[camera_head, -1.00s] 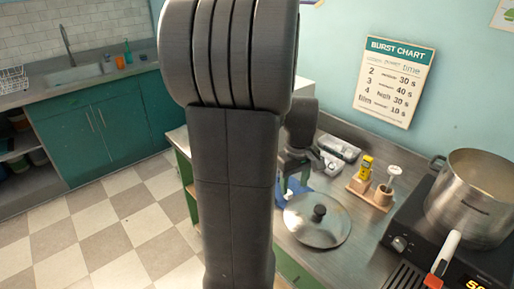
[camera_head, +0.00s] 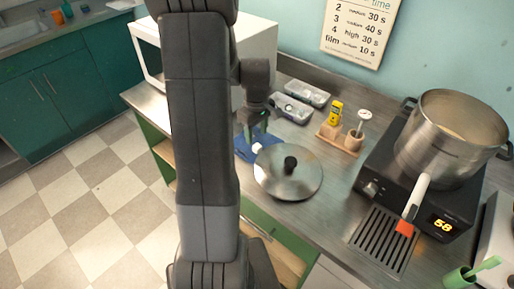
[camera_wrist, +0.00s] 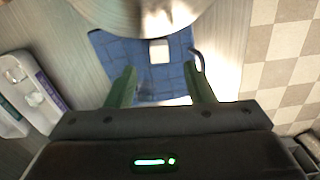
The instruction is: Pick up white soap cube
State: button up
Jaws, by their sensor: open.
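The white soap cube (camera_wrist: 159,51) sits on a blue cloth (camera_wrist: 112,52) in the wrist view, beside the rim of a metal lid (camera_wrist: 110,12). In the head view the small white cube (camera_head: 257,147) shows on the blue cloth (camera_head: 241,150), just left of the lid (camera_head: 300,178). My gripper (camera_wrist: 159,70) is open, its two green fingers set wide apart, and nothing is between them. In the wrist view the cube lies beyond the fingertips, roughly centred between them. In the head view my gripper (camera_head: 254,130) hangs over the cloth, partly hidden by my arm.
Grey trays (camera_head: 291,108) lie behind the cloth. A wooden stand (camera_head: 340,138) with a yellow bottle (camera_head: 335,113) is to the right. A large pot (camera_head: 450,135) stands on a black cooker (camera_head: 405,185). A white box-shaped appliance (camera_head: 148,50) is at the left.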

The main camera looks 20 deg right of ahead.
aim_at(257, 146)
jog(key=shift+d+f+p, duration=0.1)
jog(key=shift+f+p, duration=0.35)
jog(key=shift+f, duration=2.05)
jog(key=shift+s, duration=0.1)
grip_shut()
